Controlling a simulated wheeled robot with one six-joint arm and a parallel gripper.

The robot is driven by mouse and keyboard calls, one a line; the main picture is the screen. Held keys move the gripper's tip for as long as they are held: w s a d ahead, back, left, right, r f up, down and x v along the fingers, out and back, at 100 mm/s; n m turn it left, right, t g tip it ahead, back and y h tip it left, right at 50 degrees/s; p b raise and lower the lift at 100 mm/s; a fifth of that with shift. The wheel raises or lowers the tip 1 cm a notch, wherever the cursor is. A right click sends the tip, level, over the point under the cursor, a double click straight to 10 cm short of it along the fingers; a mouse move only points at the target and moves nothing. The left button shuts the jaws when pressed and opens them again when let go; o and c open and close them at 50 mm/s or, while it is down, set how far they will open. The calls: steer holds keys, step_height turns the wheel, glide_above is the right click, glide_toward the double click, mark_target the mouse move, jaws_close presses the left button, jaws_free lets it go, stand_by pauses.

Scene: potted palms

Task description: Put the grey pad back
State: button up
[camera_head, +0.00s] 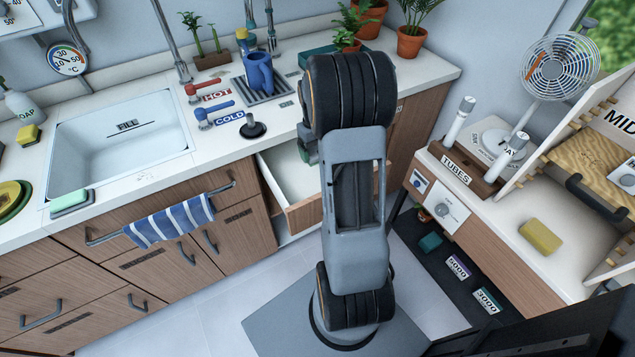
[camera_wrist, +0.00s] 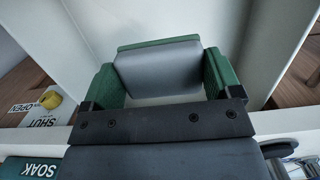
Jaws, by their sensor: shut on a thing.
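The grey pad (camera_wrist: 158,70) is held between the two green-sided fingers of my gripper (camera_wrist: 160,82) in the wrist view. It has a flat grey face, and a green strip runs along its far edge. An open drawer (camera_head: 283,200) with a white inside lies below the counter in the head view, and my gripper is over or in it. In the head view my arm hides most of the gripper and the pad. Only a small green part of the gripper shows beside the arm. I cannot tell whether the pad touches the drawer floor.
The counter (camera_head: 150,183) with the sink (camera_head: 120,140) runs along the back. Red and blue taps and a black knob (camera_head: 252,127) stand near the drawer. A striped towel (camera_head: 170,222) hangs at left. A side bench (camera_head: 590,262) with a tube rack stands at right.

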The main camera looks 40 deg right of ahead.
step_height(320, 180, down, 11)
steer(key=shift+r, duration=0.2)
steer(key=o, duration=0.7)
steer(key=shift+c, duration=0.2)
steer(key=r, duration=0.3)
steer(key=w+r, duration=0.1)
steer(key=r, duration=0.7)
steer(key=shift+w+r, duration=0.2)
steer(key=shift+r, duration=0.05)
steer(key=s+a+r+n+t, duration=0.1)
steer(key=s+a+r, duration=0.1)
steer(key=a+r, duration=0.3)
steer(key=s+a+r+t, duration=0.1)
steer(key=s+a+r, duration=0.2)
steer(key=a, duration=0.4)
steer(key=s+a+t, duration=0.2)
steer(key=s+a, duration=0.6)
steer(key=shift+s+a+r+n+t, duration=0.15)
steer(key=shift+a+r+n+t, duration=0.15)
steer(key=shift+a+r, duration=0.15)
steer(key=shift+d, duration=0.1)
